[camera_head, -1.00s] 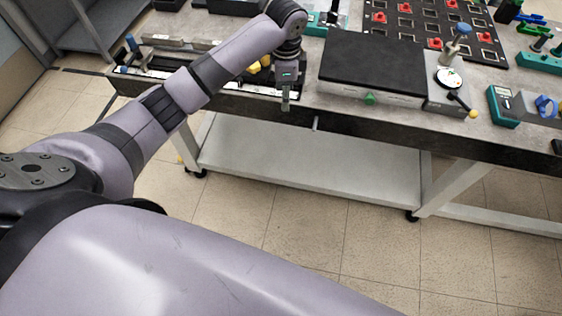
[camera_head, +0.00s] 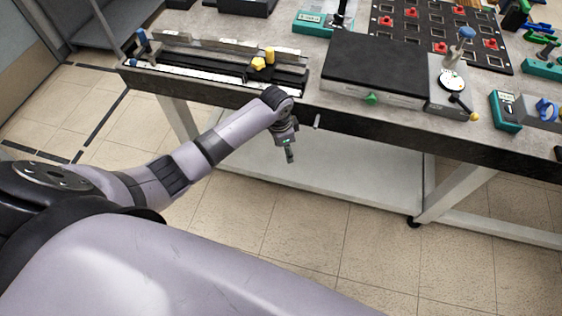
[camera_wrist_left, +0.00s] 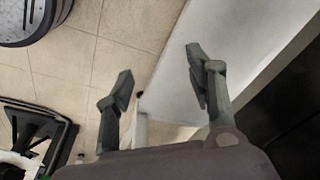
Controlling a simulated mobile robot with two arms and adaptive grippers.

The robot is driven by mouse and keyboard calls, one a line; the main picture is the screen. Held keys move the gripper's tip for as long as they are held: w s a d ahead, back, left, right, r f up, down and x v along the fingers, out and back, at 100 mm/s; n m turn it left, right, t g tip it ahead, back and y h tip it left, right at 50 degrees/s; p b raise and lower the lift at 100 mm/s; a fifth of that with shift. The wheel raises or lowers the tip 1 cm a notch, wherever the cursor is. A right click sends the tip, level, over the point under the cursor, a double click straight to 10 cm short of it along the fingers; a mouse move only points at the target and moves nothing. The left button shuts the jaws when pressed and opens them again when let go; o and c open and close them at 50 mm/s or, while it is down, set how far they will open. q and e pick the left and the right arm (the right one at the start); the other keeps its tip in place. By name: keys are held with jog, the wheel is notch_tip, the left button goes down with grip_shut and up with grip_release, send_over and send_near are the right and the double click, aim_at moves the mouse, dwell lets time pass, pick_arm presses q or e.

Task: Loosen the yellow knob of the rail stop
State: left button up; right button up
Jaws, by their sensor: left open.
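The rail stop's yellow knob (camera_head: 258,64) sits on the dark rail fixture (camera_head: 200,66) at the back left of the table in the head view. A second yellow part (camera_head: 270,56) stands just beside it. My left gripper (camera_head: 290,158) hangs in front of the table edge, below the tabletop and apart from the knob. In the left wrist view, its two fingers (camera_wrist_left: 160,85) are spread with nothing between them. The knob does not show in that view. My right gripper is not in view.
A black-topped box (camera_head: 372,62) with a green knob stands right of the rail. A dial gauge (camera_head: 453,80) and a board with red parts (camera_head: 440,30) lie farther right. The table's front edge (camera_head: 240,98) and white lower shelf (camera_head: 340,170) are near my gripper.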

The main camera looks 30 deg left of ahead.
pick_arm(q)
jog(key=shift+n, duration=0.5)
jog(key=shift+s+a+f, duration=0.1)
jog(key=shift+s+f, duration=0.25)
jog(key=shift+f, duration=0.3)
jog(key=shift+s+d+f, duration=0.1)
jog(key=shift+s+f, duration=0.2)
jog(key=shift+f, duration=0.3)
jog(key=shift+s+a+f, duration=0.1)
jog(key=shift+s+f, duration=0.25)
jog(key=shift+f, duration=0.3)
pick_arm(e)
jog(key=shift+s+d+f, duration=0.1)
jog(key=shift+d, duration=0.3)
